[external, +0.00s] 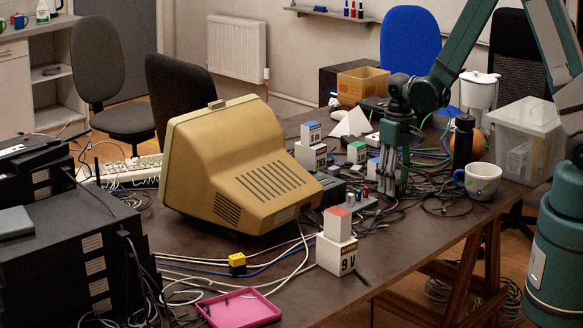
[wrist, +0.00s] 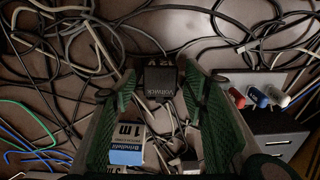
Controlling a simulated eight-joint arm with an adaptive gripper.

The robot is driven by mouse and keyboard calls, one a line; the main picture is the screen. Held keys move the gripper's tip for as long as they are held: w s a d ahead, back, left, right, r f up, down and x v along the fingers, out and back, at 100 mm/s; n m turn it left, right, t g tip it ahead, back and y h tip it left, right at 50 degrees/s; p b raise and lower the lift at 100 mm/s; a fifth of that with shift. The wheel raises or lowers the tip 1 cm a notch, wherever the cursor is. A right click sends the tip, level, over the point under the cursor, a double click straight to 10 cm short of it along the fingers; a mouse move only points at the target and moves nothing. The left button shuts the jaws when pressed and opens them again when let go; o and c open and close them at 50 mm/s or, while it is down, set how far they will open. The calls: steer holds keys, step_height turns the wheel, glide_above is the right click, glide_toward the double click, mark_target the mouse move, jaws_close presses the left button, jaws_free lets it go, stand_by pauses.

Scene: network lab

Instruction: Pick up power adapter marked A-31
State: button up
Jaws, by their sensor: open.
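My gripper (external: 393,190) points down over the cluttered middle-right of the table, its fingers close to the cables. In the wrist view my gripper (wrist: 159,92) is open, one green finger on each side. A black adapter block (wrist: 160,83) lies between the fingertips among cables. It bears a brand name, and a pale marking on its far edge is too small to read. I cannot read A-31 on anything. The adapter is not clearly visible in the external view, where fingers and cables crowd that spot.
A white box with a blue end (wrist: 127,148) lies near the left finger. A grey device with coloured plugs (wrist: 262,95) is at the right. A mug (external: 478,181), black bottle (external: 463,141) and clear bin (external: 526,135) stand right of my gripper; a beige monitor (external: 240,170) stands left.

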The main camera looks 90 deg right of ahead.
steer(key=c, duration=1)
steer(key=shift+r, duration=0.15)
steer(key=shift+c, duration=0.2)
steer(key=shift+r+p, duration=1)
steer(key=shift+r, duration=3.85)
